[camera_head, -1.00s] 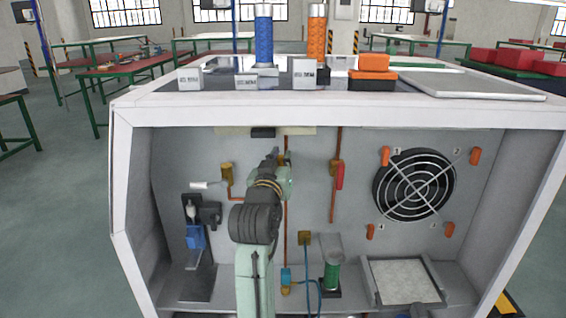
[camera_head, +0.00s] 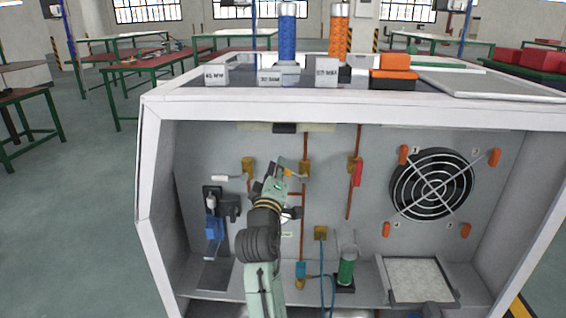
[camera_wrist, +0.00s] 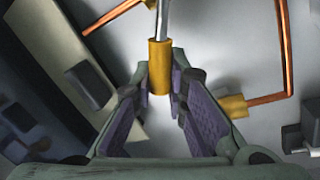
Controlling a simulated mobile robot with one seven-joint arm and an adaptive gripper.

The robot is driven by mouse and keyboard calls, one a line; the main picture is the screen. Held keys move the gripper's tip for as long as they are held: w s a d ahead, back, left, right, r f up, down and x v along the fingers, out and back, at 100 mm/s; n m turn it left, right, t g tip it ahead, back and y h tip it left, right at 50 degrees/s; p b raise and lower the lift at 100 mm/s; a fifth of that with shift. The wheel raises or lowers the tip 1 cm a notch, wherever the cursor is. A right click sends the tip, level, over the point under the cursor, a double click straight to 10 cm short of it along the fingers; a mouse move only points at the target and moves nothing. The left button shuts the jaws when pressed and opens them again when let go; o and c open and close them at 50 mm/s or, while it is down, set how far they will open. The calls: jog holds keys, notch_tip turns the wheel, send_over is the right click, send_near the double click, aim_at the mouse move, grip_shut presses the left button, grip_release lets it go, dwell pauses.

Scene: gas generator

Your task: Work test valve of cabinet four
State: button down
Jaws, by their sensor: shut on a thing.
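My gripper (camera_head: 282,174) is inside the open cabinet (camera_head: 150,190), at the middle brass valve (camera_head: 305,170) on the back wall. In the wrist view, its two purple-padded fingers (camera_wrist: 159,92) are shut on a yellow sleeve (camera_wrist: 159,62) with a metal rod (camera_wrist: 162,18) coming out of its far end. The sleeve looks like a lever handle; a small yellow part (camera_head: 289,172) shows beside the fingers in the head view. My arm hides part of the wall below. No marking naming this cabinet four is readable.
Copper pipes (camera_head: 349,195), a round fan (camera_head: 432,185), a green cylinder (camera_head: 346,267) and a blue fitting (camera_head: 214,228) are nearby.

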jog(key=shift+a+f+n+y+p, duration=0.25)
jog(key=shift+f+n, duration=0.35)
jog(key=shift+n, duration=0.5)
jog(key=shift+f+n+y+p, duration=0.2)
jog(key=shift+f+n+y, duration=0.25)
jog(key=shift+n, duration=0.65)
jog(key=shift+a+f+n+y+p, duration=0.2)
jog(key=shift+f+n, duration=0.5)
jog(key=shift+n, duration=0.4)
jog(key=c, duration=1.6)
grip_release()
jog(key=shift+o, duration=0.2)
jog(key=shift+f, duration=0.1)
jog(key=s+f, duration=0.2)
jog(key=s, duration=0.9)
jog(key=shift+s+f, duration=0.15)
jog(key=shift+s, duration=0.25)
